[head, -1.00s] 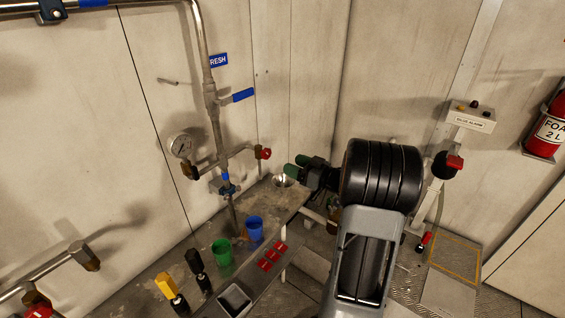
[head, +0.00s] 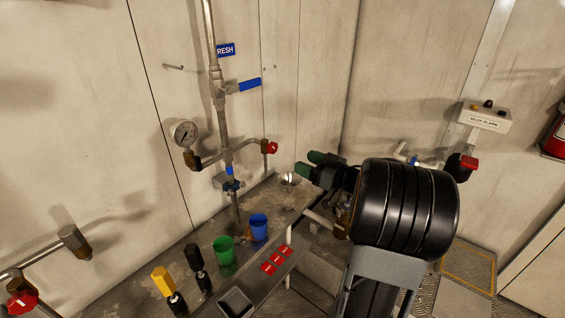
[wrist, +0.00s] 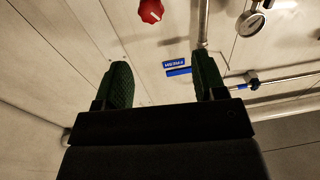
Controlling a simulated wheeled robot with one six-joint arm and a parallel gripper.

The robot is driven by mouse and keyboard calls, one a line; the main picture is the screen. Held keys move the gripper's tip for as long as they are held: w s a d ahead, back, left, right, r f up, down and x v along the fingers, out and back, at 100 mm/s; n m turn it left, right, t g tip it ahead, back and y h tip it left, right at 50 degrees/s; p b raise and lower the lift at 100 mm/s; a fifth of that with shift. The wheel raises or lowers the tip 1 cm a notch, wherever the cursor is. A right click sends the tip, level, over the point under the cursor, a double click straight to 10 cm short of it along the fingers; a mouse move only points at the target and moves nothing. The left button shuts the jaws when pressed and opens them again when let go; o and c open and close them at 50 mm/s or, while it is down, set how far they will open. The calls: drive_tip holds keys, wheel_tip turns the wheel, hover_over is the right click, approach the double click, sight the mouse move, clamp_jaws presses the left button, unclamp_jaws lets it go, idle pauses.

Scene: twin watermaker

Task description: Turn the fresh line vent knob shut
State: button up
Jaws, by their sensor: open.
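The red vent knob (head: 271,148) sits at the end of a short side branch off the upright fresh pipe (head: 217,95), beneath the blue FRESH label (head: 225,50). In the wrist view, a red knob (wrist: 151,11) shows at the top edge, partly cut off, beyond the fingers. My gripper (head: 309,163) is right of and slightly below the knob in the head view, apart from it. Its two green-padded fingers also show in the wrist view (wrist: 163,76), spread with nothing between them.
A pressure gauge (head: 185,133) and a blue lever (head: 249,85) are on the same pipework. A bilge alarm box (head: 486,116) is on the right.

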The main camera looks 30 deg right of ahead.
sight(275, 148)
drive_tip(key=shift+m+h, duration=0.3)
drive_tip(key=shift+h, duration=0.4)
drive_tip(key=x, duration=1.3)
drive_tip(key=shift+w+d+r+p, duration=0.1)
drive_tip(key=shift+w+r+p, duration=0.05)
drive_tip(key=shift+w+p, duration=0.25)
drive_tip(key=shift+c, duration=0.4)
drive_tip(key=c, duration=0.8)
drive_tip(key=shift+r+m+p, duration=0.3)
drive_tip(key=shift+m+p, duration=0.2)
drive_tip(key=shift+p, duration=0.7)
drive_tip(key=shift+f+m+p, duration=0.15)
drive_tip(key=shift+m+p, duration=0.75)
drive_tip(key=shift+p, duration=0.2)
drive_tip(key=shift+f, duration=0.15)
